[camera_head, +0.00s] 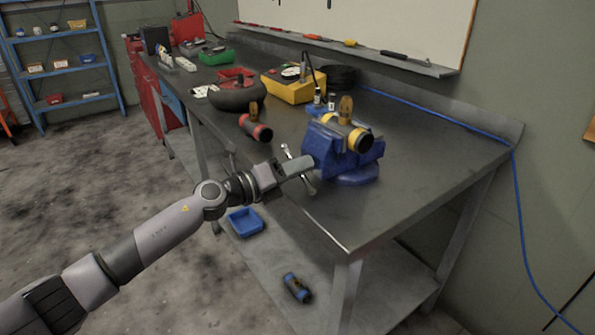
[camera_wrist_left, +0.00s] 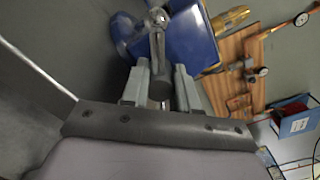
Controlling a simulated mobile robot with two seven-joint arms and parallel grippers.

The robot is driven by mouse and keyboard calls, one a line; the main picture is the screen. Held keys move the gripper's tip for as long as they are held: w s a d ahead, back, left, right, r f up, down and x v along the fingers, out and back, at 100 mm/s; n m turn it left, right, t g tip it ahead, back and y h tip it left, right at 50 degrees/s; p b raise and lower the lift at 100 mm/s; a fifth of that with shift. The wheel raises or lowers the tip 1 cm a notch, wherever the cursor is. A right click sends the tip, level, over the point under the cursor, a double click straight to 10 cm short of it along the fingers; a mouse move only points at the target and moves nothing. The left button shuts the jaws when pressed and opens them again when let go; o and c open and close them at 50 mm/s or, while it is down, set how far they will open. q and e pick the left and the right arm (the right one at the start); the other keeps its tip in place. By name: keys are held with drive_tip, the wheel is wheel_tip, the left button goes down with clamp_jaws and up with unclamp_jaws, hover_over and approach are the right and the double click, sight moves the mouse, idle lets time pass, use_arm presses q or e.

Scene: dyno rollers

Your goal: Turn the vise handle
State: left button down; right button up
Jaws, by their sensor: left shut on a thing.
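A blue vise (camera_head: 340,155) is mounted on the metal workbench near its front corner. A yellow-and-black roller (camera_head: 345,131) sits at the top of its jaws. The metal vise handle (camera_head: 288,152) sticks out at the vise's left side, tilted. My left gripper (camera_head: 305,166) is at the handle, its fingers overlapping it in the head view. In the left wrist view my left gripper (camera_wrist_left: 160,92) has a finger on each side of the handle (camera_wrist_left: 158,55) and is shut on it. The blue vise (camera_wrist_left: 192,38) is just beyond. My right gripper is in neither view.
The workbench (camera_head: 410,170) holds a red-and-black roller (camera_head: 255,128), a dark round object (camera_head: 237,95) and a yellow case (camera_head: 290,86) behind the vise. A blue bin (camera_head: 245,222) and a blue roller (camera_head: 297,288) lie on the lower shelf. The bench top right of the vise is clear.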

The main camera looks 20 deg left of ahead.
use_arm(q)
drive_tip(key=shift+f+m+b, duration=0.25)
drive_tip(key=shift+m+b, duration=0.05)
drive_tip(key=shift+m, duration=0.7)
drive_tip(key=m, duration=0.2)
drive_tip(key=shift+m+b, duration=0.3)
drive_tip(key=shift+b, duration=0.1)
drive_tip(key=shift+m+b, duration=0.3)
drive_tip(key=shift+m, duration=0.6)
drive_tip(key=shift+s+m, duration=0.1)
drive_tip(key=shift+m, duration=0.4)
drive_tip(key=c, duration=1.1)
unclamp_jaws()
drive_tip(key=shift+c, duration=0.2)
drive_tip(key=shift+o, duration=1.4)
drive_tip(key=shift+a+r, duration=0.1)
drive_tip(key=shift+r, duration=0.1)
